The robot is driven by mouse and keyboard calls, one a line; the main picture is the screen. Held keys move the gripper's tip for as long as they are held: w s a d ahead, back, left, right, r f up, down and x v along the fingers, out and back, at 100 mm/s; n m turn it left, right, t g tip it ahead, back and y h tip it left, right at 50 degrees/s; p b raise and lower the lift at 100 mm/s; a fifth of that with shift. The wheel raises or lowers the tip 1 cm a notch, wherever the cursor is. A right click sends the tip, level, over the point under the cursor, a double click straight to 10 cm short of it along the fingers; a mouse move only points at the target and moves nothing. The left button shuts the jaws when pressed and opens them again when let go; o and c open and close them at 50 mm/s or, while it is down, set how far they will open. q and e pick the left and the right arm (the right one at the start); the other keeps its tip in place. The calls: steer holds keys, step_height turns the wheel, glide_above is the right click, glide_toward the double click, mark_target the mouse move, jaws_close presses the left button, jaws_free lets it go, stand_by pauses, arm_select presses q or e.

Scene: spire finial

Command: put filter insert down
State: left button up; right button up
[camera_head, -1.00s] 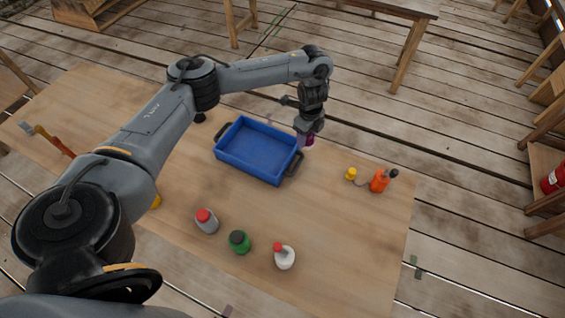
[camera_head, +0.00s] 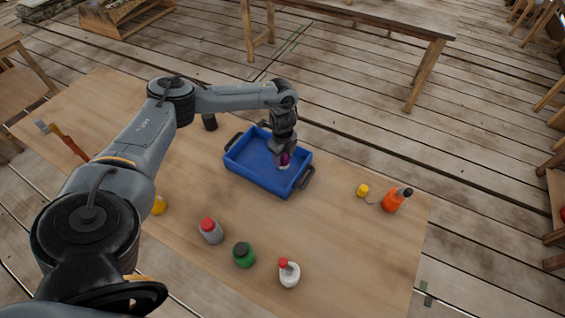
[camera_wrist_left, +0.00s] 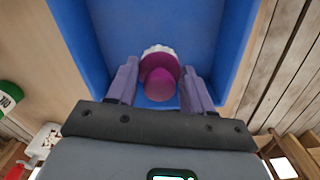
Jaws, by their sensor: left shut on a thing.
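The filter insert (camera_wrist_left: 160,80) is a magenta rounded piece with a whitish ribbed end. My left gripper (camera_wrist_left: 160,88) is shut on it, one finger on each side, in the left wrist view. In the head view the left gripper (camera_head: 283,155) points down over the right half of the blue tray (camera_head: 258,185), with the filter insert (camera_head: 284,160) at its tip. The tray floor lies beneath the insert. I cannot tell whether the insert touches the floor. My right gripper is not in view.
On the wooden table (camera_head: 340,240) stand a grey red-capped bottle (camera_head: 211,231), a green bottle (camera_head: 244,255), a white red-capped bottle (camera_head: 288,273) and an orange bottle (camera_head: 393,202) beside a yellow piece (camera_head: 363,190). A dark cup (camera_head: 209,122) stands behind the tray.

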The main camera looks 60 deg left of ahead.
mark_target(282, 162)
arm_select(q)
step_height(282, 162, down, 3)
steer(key=shift+f, duration=0.5)
steer(key=shift+f, duration=0.1)
steer(key=shift+f+b, duration=0.1)
steer(key=shift+b, duration=0.2)
steer(key=o, duration=1)
step_height(282, 162, up, 11)
steer(key=shift+r+p, duration=0.1)
steer(key=shift+p, duration=0.65)
steer(key=shift+r, duration=0.6)
